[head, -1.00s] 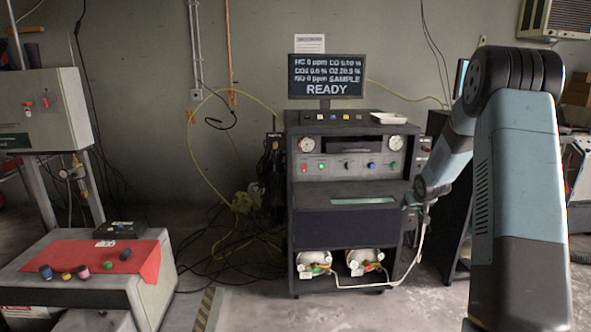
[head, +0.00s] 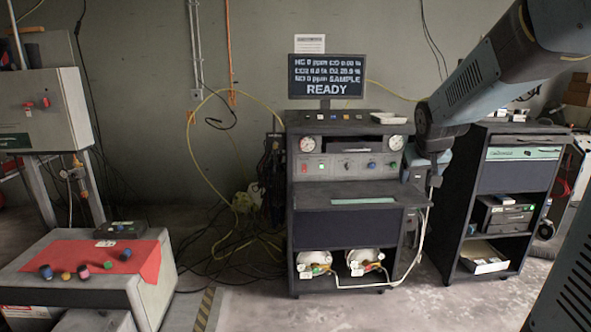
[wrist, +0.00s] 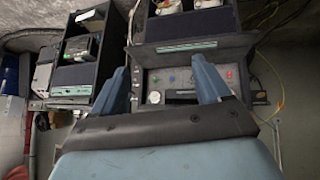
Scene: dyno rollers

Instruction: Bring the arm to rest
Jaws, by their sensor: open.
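My arm (head: 478,85) reaches in from the upper right in the head view, bent down at a dark joint. Its end is in front of the right side of the gas analyser cabinet (head: 345,222), where the fingers cannot be made out. In the wrist view my gripper (wrist: 159,66) has two blue fingers spread wide apart with nothing between them. The analyser's front panel (wrist: 182,82) shows upside down beyond and between the fingers. I cannot tell the exact gap to it.
A monitor (head: 326,76) reading READY stands on the cabinet. A dark shelf unit (head: 510,200) stands at the right, near my arm. A white hose (head: 421,245) hangs beside the cabinet. A red cloth (head: 85,262) with small knobs lies at left. Floor in front is clear.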

